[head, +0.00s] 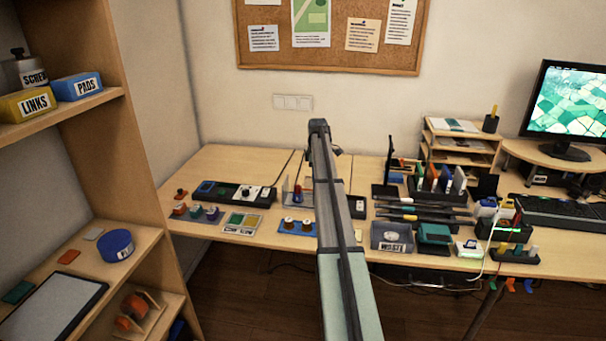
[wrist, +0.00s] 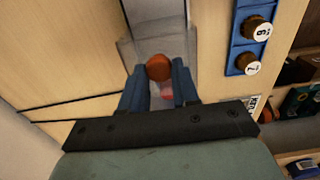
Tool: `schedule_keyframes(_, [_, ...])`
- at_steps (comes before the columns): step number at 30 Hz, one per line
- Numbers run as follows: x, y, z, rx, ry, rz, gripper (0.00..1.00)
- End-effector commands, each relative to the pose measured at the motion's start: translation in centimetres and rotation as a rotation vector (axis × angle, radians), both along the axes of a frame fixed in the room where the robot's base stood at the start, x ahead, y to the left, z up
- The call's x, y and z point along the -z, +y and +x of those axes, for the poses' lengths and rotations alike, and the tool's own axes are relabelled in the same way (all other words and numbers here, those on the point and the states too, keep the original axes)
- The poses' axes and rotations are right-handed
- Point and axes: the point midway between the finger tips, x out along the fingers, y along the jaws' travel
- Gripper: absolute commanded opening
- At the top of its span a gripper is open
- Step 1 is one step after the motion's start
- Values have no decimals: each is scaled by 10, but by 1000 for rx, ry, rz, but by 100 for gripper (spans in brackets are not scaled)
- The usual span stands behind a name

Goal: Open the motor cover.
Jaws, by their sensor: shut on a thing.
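The motor cover (wrist: 125,50) shows in the wrist view as a clear, see-through box shape with a round orange-brown knob (wrist: 158,68). My gripper (wrist: 158,80) has its two blue fingers on either side of the knob and is shut on it. A small pinkish-red part (wrist: 167,95) shows between the fingers, partly hidden. In the head view a clear panel (head: 286,188) stands on the table beside a blue and red part (head: 297,194). My arm hides the gripper and much of the cover there. I cannot tell how far the cover is open.
A blue plate (wrist: 242,40) with two brown numbered spools lies close by; it also shows in the head view (head: 284,228). A dark panel with knobs (head: 238,192) is to the left. A grey waste bin (head: 391,237) and long dark tools (head: 424,210) are to the right.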

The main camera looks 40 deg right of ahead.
Motion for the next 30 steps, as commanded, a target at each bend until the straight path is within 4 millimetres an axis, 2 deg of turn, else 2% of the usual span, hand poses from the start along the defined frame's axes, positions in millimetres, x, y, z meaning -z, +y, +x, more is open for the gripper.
schedule_keyframes(1, [0,-9,-11,3,-1,-1,0])
schedule_keyframes(6, [0,-29,-29,1,-1,-1,0])
schedule_keyframes(17, [0,-33,-32,0,-1,-1,0])
schedule_keyframes(18, [0,-32,-32,0,-1,-1,32])
schedule_keyframes(25, [0,-32,-32,0,0,0,54])
schedule_keyframes(30, [0,-32,-32,0,0,0,56])
